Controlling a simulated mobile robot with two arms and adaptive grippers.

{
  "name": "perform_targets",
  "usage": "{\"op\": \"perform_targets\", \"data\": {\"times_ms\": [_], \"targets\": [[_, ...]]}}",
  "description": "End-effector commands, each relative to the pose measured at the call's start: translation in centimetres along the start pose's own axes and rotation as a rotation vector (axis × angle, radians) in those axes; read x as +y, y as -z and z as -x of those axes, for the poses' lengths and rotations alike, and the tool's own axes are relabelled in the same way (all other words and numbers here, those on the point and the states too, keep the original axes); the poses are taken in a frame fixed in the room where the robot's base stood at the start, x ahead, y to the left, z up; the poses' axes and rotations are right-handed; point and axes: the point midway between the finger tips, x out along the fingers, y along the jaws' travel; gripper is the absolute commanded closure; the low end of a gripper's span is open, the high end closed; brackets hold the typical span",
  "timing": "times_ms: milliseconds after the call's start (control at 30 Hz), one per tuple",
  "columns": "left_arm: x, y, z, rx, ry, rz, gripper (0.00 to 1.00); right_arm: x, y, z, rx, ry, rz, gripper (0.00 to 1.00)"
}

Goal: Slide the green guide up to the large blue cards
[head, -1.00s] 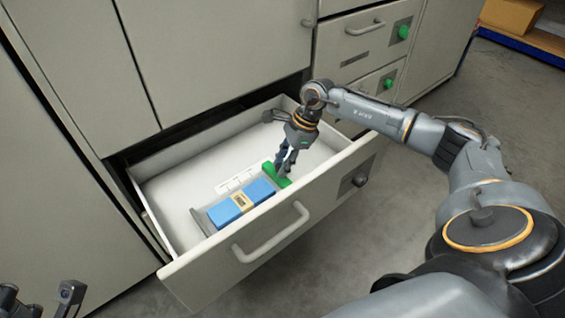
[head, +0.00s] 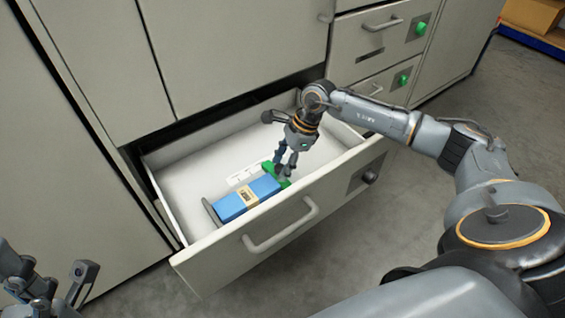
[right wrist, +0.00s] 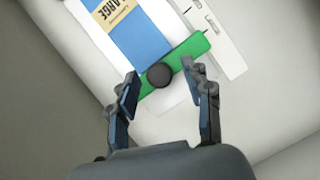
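The green guide (right wrist: 188,54) is a flat bar with a dark round knob (right wrist: 160,75). It lies across the end of the large blue cards (right wrist: 140,38), which carry a cream band reading LARGE. The guide is touching or very close to the cards; I cannot tell which. In the head view the guide (head: 268,167) is partly hidden at the right end of the cards (head: 230,206). My right gripper (right wrist: 160,78) is open, with its fingers on either side of the knob and apart from it. My left gripper (head: 56,278) is open and empty at the lower left.
The cards and guide lie in an open drawer (head: 175,206) with a white floor and a front handle (head: 282,228). A grey end plate (head: 210,212) stands at the cards' left end. A white marked strip (head: 243,175) lies behind them. The drawer's back left is clear.

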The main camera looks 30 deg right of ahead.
Motion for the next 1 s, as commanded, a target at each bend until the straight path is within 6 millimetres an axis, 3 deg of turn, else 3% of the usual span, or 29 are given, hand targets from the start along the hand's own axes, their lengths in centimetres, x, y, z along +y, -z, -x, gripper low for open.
{"op": "perform_targets", "data": {"times_ms": [267,700,1000], "targets": [[-0.1,0.1,-0.1,0.007,0.000,-0.002,0.21,-0.1,0.0,0.7,0.001,0.002,-0.001,0.50],[0.0,0.1,0.0,0.003,0.000,0.000,0.21,-0.1,0.0,9.1,0.000,0.004,0.000,0.50],[0.0,0.0,0.0,0.003,0.000,0.000,0.21,0.0,0.0,11.9,0.000,0.001,0.000,0.50]]}}
